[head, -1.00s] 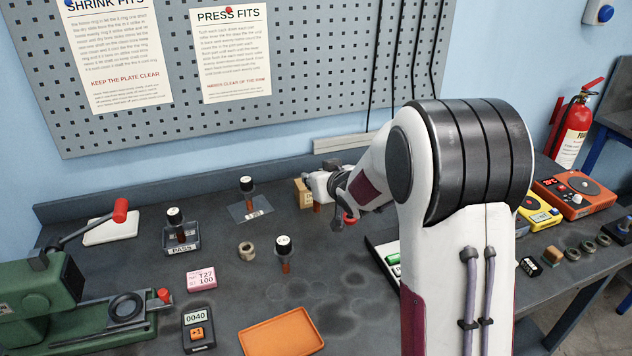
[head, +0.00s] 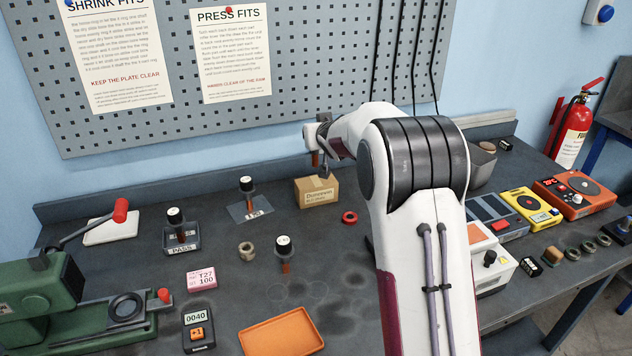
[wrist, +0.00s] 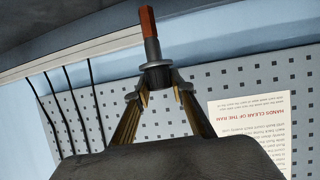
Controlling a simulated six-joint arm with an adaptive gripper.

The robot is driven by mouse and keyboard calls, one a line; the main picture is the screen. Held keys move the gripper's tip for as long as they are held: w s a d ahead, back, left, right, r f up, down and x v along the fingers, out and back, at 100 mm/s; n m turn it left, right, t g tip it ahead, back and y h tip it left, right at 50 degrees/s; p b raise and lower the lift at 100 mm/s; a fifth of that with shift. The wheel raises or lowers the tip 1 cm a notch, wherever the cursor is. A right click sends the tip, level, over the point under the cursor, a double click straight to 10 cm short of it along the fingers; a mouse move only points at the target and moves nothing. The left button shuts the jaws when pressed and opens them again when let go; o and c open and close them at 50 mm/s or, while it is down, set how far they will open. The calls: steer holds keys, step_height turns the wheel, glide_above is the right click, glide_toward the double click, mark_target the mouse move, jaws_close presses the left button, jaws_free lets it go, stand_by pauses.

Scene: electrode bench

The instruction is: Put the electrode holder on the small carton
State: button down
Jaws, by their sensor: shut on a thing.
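My gripper (head: 322,143) is shut on an electrode holder, whose copper-brown end (head: 315,159) points down in the head view. The gripper is raised behind and above the small carton (head: 318,195), apart from it. The carton is a brown box with a printed label, standing on the bench near the back. In the wrist view, the gripper (wrist: 158,84) has its two fingers on the dark collar of the electrode holder (wrist: 148,28). The holder's copper end points away from the fingers. In the head view, part of the holder is hard to make out among the fingers.
A red ring (head: 349,217) lies right of the carton. Other black-capped holders stand on a clear plate (head: 237,212), a PASS stand (head: 168,250) and the bench. An orange tray (head: 281,331) is at the front. My arm hides part of the right side. The pegboard (head: 300,70) rises behind.

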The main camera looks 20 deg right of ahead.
mark_target(316, 154)
steer(key=shift+s+d+f, duration=0.1)
steer(key=shift+s+f, duration=0.05)
steer(key=shift+f, duration=0.05)
steer(key=shift+f, duration=0.15)
stand_by(0.3)
steer(key=shift+f, duration=2.35)
steer(key=shift+f, duration=0.1)
steer(key=c, duration=1.7)
jaws_free()
steer(key=shift+f, duration=0.1)
steer(key=shift+r, duration=0.2)
steer(key=shift+v, duration=5.95)
